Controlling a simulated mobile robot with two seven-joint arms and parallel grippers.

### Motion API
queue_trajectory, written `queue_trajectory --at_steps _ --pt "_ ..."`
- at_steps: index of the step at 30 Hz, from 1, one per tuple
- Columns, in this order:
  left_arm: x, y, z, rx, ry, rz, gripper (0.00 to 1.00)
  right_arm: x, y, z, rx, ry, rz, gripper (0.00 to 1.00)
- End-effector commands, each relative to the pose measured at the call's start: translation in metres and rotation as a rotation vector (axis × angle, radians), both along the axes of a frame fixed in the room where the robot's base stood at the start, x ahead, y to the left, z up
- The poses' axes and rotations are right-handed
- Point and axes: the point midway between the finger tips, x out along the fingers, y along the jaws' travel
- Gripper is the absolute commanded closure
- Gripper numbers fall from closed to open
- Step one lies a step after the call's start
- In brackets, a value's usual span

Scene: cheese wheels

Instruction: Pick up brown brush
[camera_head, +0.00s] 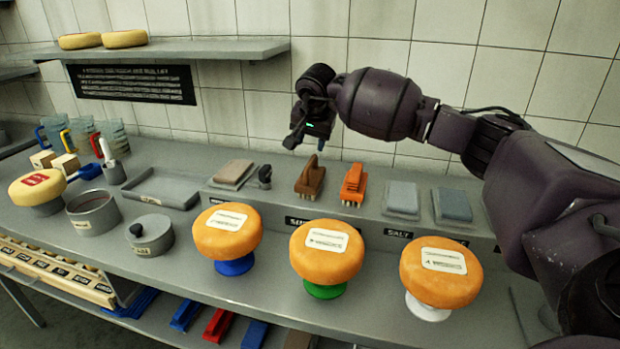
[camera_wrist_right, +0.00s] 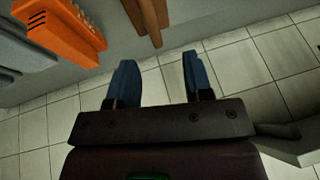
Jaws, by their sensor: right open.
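The brown brush (camera_head: 310,178) stands on the raised grey ledge at the back of the counter, just left of an orange brush (camera_head: 354,184). My right gripper (camera_head: 305,143) hangs above and slightly behind the brown brush, apart from it. In the right wrist view my right gripper (camera_wrist_right: 156,75) is open, its two blue fingers spread with nothing between them. The brown brush (camera_wrist_right: 148,20) shows there at the top edge, partly cut off, beyond the fingers. The orange brush (camera_wrist_right: 62,30) is to its left. My left gripper is not in view.
Grey blocks (camera_head: 402,198) sit right of the brushes and a flat block (camera_head: 234,172) sits left. Three orange cheese wheels on coloured stands, one (camera_head: 327,252) in the middle, are in front. The tiled wall (camera_head: 375,50) is close behind; a shelf (camera_head: 180,50) is upper left.

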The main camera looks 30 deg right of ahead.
Motion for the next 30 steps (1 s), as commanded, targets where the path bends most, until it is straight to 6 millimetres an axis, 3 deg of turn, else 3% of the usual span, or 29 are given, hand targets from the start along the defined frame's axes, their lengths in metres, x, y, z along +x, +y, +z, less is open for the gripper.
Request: queue_trajectory --at_steps 6,13,21,30 --pt "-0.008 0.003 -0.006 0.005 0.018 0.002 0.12 0.01 -0.005 -0.027 0.003 0.002 -0.001 0.54" --pt "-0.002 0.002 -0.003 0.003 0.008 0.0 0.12 0.014 -0.008 -0.039 0.005 0.001 -0.002 0.54" --pt "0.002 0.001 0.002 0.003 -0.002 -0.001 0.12 0.022 -0.016 -0.073 0.005 0.001 -0.002 0.54" --pt "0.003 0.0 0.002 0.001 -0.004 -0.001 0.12 0.026 -0.018 -0.081 0.003 -0.001 -0.001 0.54"
